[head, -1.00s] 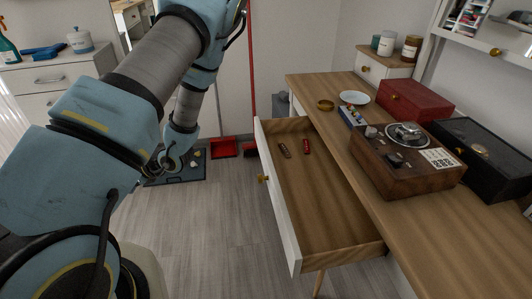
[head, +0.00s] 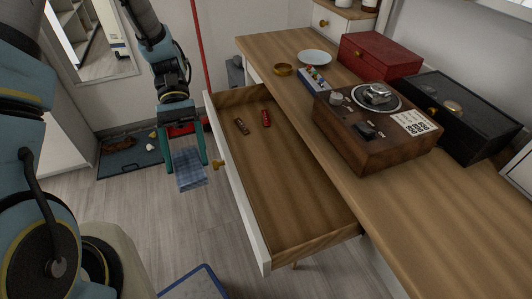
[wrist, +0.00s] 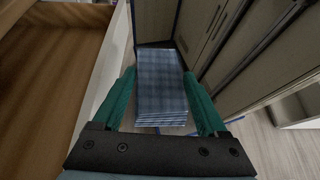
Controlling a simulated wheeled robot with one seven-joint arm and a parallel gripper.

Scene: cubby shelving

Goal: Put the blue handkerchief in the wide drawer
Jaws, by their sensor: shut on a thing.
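The blue handkerchief (head: 191,176) is a folded blue checked cloth. My gripper (head: 187,165) is shut on it and holds it in the air above the floor, just left of the drawer front. In the wrist view the handkerchief (wrist: 160,88) lies between the two green fingers of my gripper (wrist: 167,90). The wide drawer (head: 290,180) is pulled out from the wooden desk, with a white front and a brass knob. It holds a red item (head: 266,118) and a brown item (head: 241,126) at its far end. Its wooden inside also shows in the wrist view (wrist: 45,60).
The desk top (head: 430,240) bears a brown turntable box (head: 375,130), a red box (head: 380,55), a black case (head: 460,115) and a plate (head: 314,57). A dark tray (head: 128,165) lies on the floor. Most of the drawer's bottom is bare.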

